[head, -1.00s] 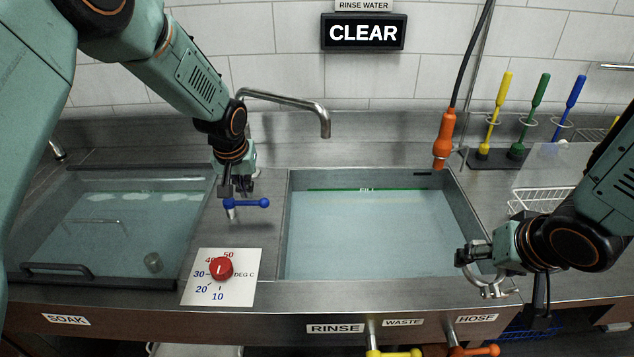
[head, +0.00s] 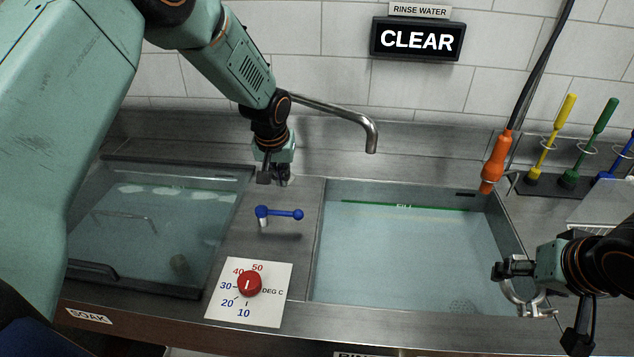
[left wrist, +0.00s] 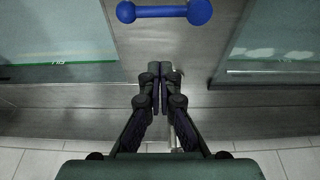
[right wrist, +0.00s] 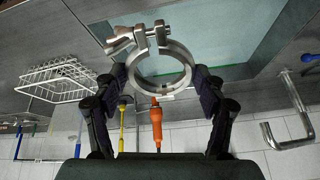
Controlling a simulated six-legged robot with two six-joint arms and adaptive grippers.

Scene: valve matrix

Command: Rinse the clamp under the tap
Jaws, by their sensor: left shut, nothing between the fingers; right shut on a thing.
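The silver ring-shaped clamp (head: 524,309) is at the front right corner of the rinse basin. My right gripper (head: 518,268) is shut on it; the right wrist view shows the clamp (right wrist: 190,68) between the fingers, with its bolt lug at upper left. The tap (head: 371,138) reaches over the back of the rinse basin, and no stream shows below its spout. The blue lever (head: 284,213) stands between the basins with its handle pointing right. My left gripper (head: 273,181) is shut and empty behind the lever, apart from it. The lever also shows in the left wrist view (left wrist: 160,12).
The rinse basin (head: 318,240) holds clear-looking water, and the sign (head: 417,40) reads CLEAR. The soak basin (head: 140,286) is at left. A red temperature dial (head: 249,284) sits in front of the lever. An orange hose nozzle (head: 495,163) hangs at back right near coloured brushes (head: 550,137).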

